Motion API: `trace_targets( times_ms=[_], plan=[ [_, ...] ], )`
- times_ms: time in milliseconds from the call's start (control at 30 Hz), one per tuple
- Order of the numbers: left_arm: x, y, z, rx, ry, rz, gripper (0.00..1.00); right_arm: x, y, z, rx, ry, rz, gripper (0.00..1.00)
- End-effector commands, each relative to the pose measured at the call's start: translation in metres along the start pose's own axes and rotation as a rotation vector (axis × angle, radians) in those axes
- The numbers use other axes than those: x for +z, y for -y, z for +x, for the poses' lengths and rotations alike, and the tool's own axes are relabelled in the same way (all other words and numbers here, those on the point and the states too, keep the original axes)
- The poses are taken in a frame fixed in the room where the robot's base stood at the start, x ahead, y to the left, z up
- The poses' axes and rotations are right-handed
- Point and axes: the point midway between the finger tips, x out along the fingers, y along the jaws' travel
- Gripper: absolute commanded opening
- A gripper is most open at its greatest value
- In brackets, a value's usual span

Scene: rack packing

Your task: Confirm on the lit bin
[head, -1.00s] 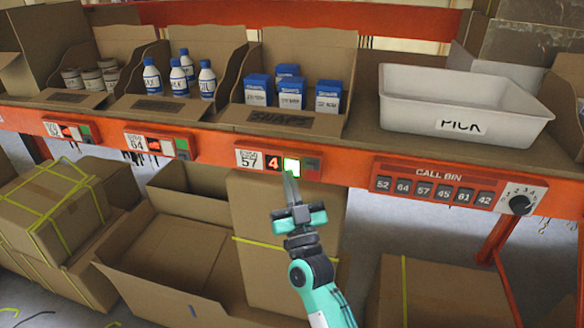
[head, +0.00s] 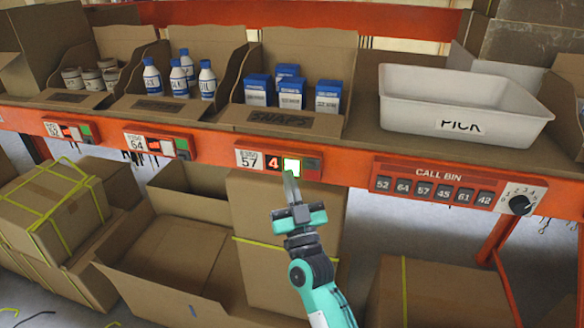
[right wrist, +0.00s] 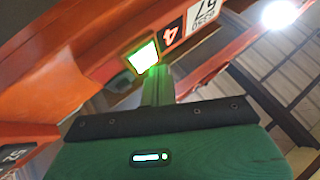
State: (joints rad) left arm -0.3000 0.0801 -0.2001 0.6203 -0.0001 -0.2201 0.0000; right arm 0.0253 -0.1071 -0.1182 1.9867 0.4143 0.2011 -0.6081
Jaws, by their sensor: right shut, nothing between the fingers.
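The lit bin's module (head: 278,163) is numbered 57 and shows a red 4. Its confirm button (head: 291,167) glows white with a green border. Above it stands the bin (head: 290,122) with several blue-and-white boxes. My right gripper (head: 288,177) is shut and empty, its tips just below the lit button. In the right wrist view, the fingers (right wrist: 158,86) point up at the glowing button (right wrist: 143,57), with green light on them. I cannot tell whether the tips touch it. My left gripper is not in view.
Modules 64 (head: 157,145) and 52 (head: 70,132) sit further left on the orange rail. A CALL BIN panel (head: 437,185) with a knob is at the right, below a white PICK tote (head: 462,108). Cardboard boxes (head: 160,262) stand below the shelf.

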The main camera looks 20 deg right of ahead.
Motion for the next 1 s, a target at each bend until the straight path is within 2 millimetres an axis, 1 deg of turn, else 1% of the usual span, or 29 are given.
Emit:
trace_targets(
  times_ms=[200,1000],
  plan=[
    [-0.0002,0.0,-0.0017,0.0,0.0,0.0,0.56,0.0027,-0.0039,0.0055,0.0,-0.001,-0.001,0.0],
    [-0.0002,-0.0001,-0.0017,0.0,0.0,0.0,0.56,0.0063,-0.0066,0.0087,0.0,0.0,-0.001,0.0]
  ],
)
